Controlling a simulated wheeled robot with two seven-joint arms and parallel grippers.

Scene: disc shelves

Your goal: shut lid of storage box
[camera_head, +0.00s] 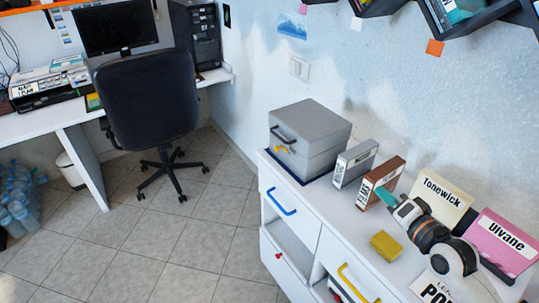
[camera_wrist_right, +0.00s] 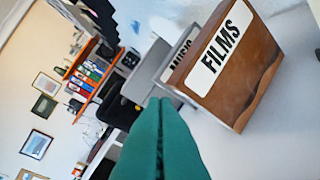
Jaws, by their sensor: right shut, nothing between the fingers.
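The grey storage box (camera_head: 322,150) stands at the far end of the white cabinet top. It has a dark handle and a yellow catch on its front. Its lid (camera_head: 312,113) appears to lie down flat over the box; I cannot tell whether it is fully seated. My right gripper (camera_head: 385,197), with teal fingers, is shut and empty, nearer than the box and beside the brown FILMS case (camera_head: 378,181). The fingers also show in the right wrist view (camera_wrist_right: 160,135), pointing up toward the FILMS case (camera_wrist_right: 235,65). My left gripper is not in view.
A grey case (camera_head: 354,163) stands between the box and the FILMS case. A yellow block (camera_head: 386,245) lies near the front edge. Cream (camera_head: 443,197) and pink (camera_head: 501,242) labelled cards stand at right. Open floor (camera_head: 190,235) lies left of the cabinet.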

